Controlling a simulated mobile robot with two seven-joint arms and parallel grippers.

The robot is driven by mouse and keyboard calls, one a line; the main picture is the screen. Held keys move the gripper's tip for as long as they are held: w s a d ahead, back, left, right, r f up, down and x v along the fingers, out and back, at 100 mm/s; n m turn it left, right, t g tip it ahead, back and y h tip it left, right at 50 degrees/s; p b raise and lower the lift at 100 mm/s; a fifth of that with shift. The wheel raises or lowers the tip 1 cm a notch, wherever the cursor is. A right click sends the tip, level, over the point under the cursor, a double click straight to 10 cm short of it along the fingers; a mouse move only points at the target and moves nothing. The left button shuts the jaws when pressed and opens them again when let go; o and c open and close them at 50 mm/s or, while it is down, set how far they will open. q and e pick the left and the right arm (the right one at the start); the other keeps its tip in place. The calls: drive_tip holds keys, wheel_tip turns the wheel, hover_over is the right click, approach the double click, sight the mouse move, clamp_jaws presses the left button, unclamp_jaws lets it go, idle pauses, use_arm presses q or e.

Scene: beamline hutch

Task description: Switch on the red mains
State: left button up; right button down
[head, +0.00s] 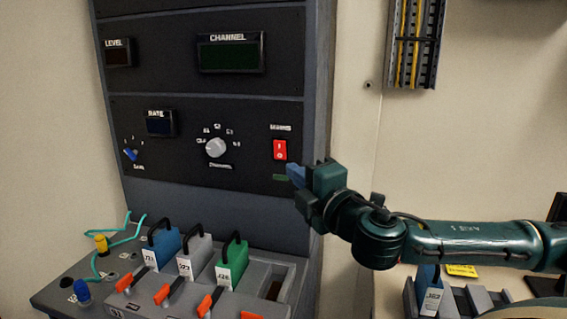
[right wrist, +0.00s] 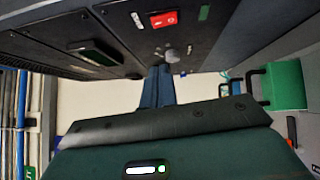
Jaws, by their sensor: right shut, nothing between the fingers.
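The red mains switch (head: 280,150) is a small rocker marked I and 0 on the black panel, under a white label. It also shows in the right wrist view (right wrist: 165,18), near the top edge. A small dull green strip (head: 280,178) sits below it. My right gripper (head: 296,174) is shut and empty, with its blue fingertips just below and right of the switch. The fingers also show in the right wrist view (right wrist: 158,86), pointing toward the panel. Whether they touch the panel is unclear. My left gripper is in neither view.
Dark displays labelled CHANNEL (head: 231,53), LEVEL (head: 118,53) and RATE (head: 160,123) are on the rack, with a grey knob (head: 216,147) left of the switch. Below stand blue, grey and green (head: 232,264) handled plugs with orange levers. A cable duct (head: 415,45) hangs right.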

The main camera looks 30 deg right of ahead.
sight(274, 143)
drive_tip(key=w+p, duration=0.1)
drive_tip(key=w, duration=0.2)
drive_tip(key=w+d+p, duration=0.1)
drive_tip(key=w, duration=0.2)
drive_tip(key=w+d+r+p, duration=0.1)
drive_tip(key=w+p, duration=0.1)
drive_tip(key=w, duration=0.1)
drive_tip(key=shift+d, duration=0.2)
drive_tip(key=shift+w+d+r, duration=0.1)
drive_tip(key=shift+w+d, duration=0.1)
drive_tip(key=shift+d, duration=0.15)
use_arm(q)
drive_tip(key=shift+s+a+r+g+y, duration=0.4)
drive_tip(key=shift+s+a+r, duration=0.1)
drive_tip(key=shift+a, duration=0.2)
use_arm(e)
drive_tip(key=shift+w+d, duration=0.3)
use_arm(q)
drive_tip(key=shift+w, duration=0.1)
